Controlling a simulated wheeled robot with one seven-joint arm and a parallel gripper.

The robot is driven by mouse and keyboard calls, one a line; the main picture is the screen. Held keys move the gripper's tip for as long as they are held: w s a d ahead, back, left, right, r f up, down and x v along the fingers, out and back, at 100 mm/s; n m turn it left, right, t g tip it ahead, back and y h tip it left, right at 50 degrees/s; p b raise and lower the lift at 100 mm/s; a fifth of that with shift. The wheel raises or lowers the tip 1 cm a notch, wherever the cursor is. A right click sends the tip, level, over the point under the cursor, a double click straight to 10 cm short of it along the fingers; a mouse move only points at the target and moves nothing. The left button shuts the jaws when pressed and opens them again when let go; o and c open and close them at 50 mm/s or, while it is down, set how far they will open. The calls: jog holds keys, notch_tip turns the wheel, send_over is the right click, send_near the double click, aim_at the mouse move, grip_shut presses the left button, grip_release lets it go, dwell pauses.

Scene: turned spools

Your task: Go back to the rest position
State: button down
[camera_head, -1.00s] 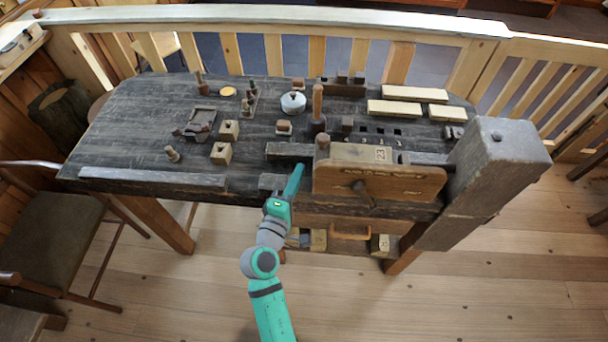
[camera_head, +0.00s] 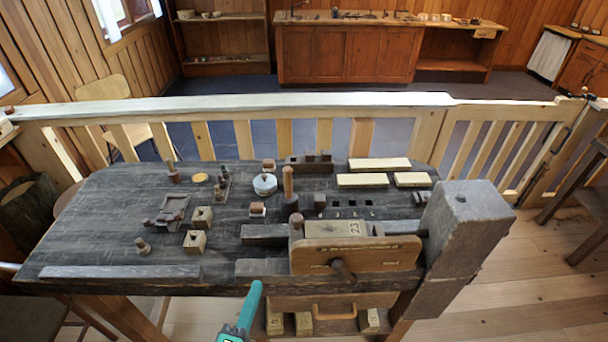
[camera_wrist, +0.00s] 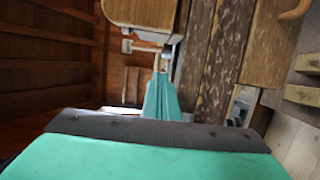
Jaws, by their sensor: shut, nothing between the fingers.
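My gripper (camera_head: 253,298) is green and shows at the bottom of the head view, in front of the workbench's near edge. It also shows in the wrist view (camera_wrist: 161,84), its fingers together with nothing between them. The workbench (camera_head: 100,230) is dark and worn, with a wooden vise (camera_head: 355,255) marked 23 at its front. The gripper is left of the vise's front board and apart from it, as far as the head view shows. The rest of my arm is mostly below the head view's edge.
Turned spools, small blocks and a round white-lidded tin (camera_head: 265,184) stand on the bench. A heavy grey post (camera_head: 470,225) rises at its right end. A wooden railing (camera_head: 240,103) runs behind it.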

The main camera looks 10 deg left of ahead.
jog(key=s+d+f+m+g+y, duration=0.3)
jog(key=s+d+f+m+g, duration=0.15)
jog(key=s+d+f, duration=0.5)
jog(key=s+d+r+m+t+h, duration=0.1)
jog(key=s+d+r+m, duration=0.1)
jog(key=s+d+m, duration=0.2)
jog(key=s+d+r+m+t+h, duration=0.1)
jog(key=s+d+m, duration=0.3)
jog(key=s+m, duration=0.5)
jog(key=shift+s+d+r, duration=0.25)
jog(key=shift+s+r, duration=0.2)
jog(key=shift+r, duration=0.45)
